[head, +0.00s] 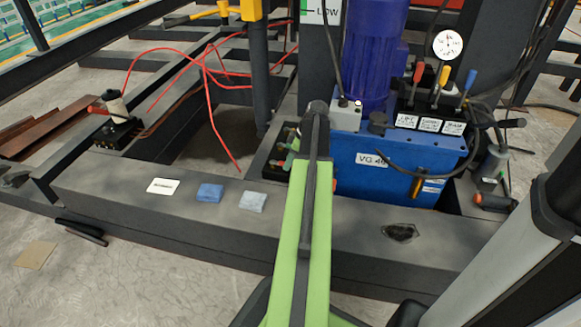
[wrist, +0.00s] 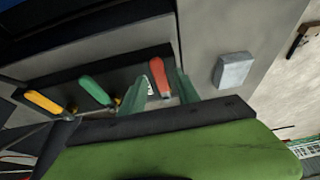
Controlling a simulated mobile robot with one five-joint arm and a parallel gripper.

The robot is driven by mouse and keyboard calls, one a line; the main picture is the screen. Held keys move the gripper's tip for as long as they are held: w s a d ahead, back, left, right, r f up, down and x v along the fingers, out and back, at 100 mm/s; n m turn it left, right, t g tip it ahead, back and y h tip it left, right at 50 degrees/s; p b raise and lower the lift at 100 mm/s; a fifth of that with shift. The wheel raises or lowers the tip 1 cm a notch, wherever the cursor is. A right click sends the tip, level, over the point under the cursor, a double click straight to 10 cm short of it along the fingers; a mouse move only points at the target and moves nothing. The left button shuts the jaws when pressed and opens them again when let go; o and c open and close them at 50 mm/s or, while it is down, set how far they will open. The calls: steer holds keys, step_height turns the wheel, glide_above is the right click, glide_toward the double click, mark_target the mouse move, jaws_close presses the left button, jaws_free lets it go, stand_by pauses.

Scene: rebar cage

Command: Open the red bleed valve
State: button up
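A red handle (wrist: 160,77), which I take for the red bleed valve, stands at the end of a row in a dark recess in the wrist view. My gripper (wrist: 160,92) has two green fingers, one on each side of the red handle. They are open, with a gap visible on both sides; I cannot tell whether either touches it. In the head view my green arm hides the red handle and most of my gripper; a bit of green finger (head: 291,146) shows by the dark valve tray (head: 272,158).
A green handle (wrist: 96,89) and a yellow handle (wrist: 43,101) share the row. A blue pump unit (head: 400,165) with levers and a gauge (head: 448,44) stands right of my arm. Folded cloths (head: 210,193) lie on the dark beam (head: 130,190). Red hoses (head: 205,75) hang at the back.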

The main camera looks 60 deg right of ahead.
jaws_close()
stand_by(1.4)
